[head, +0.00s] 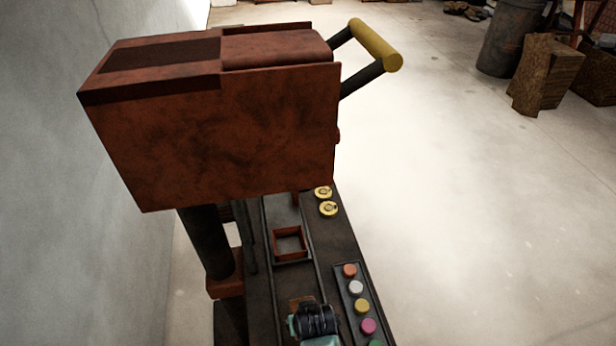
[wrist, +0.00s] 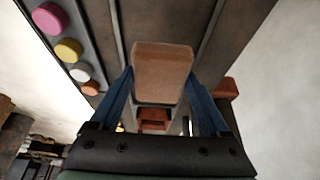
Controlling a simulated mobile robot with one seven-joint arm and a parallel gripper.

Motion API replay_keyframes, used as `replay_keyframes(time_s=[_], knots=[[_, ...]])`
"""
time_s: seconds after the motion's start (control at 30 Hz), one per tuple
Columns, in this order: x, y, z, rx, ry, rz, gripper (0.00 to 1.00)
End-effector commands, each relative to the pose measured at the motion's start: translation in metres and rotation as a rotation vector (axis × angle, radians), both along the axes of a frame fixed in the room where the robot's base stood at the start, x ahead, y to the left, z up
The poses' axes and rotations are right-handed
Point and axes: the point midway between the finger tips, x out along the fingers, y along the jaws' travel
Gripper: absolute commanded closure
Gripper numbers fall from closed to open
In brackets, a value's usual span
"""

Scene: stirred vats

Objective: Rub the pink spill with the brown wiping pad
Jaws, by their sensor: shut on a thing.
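The brown wiping pad (wrist: 162,62) is a block with rounded edges. My gripper (wrist: 160,88) is shut on it, with a blue finger on each side. In the head view, my gripper (head: 314,320) is low in the picture, over the dark bench, and a small brown part of the pad (head: 296,303) shows beside it. I see no pink spill in either view. The pad and gripper hide part of the bench, and whether the pad touches the surface cannot be told.
A large rust-red machine head (head: 215,130) with a yellow-handled lever (head: 375,45) overhangs the bench (head: 342,232). A red square frame (head: 290,256) sits in the channel. Coloured buttons, one of them pink (head: 368,326), line the right side. Two yellow round fittings (head: 327,208) are farther back.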

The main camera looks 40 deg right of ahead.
Motion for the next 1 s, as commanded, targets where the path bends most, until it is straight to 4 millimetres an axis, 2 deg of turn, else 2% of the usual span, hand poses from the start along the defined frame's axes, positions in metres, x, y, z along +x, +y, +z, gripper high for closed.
replay_keyframes(time_s=[0.03, 0.2, 1.0], knots=[[0.002, 0.0, 0.009, -0.001, -0.001, 0.0, 0.72], [0.004, 0.0, 0.019, 0.0, 0.0, 0.001, 0.72], [0.005, 0.0, 0.019, 0.0, 0.0, 0.001, 0.72]])
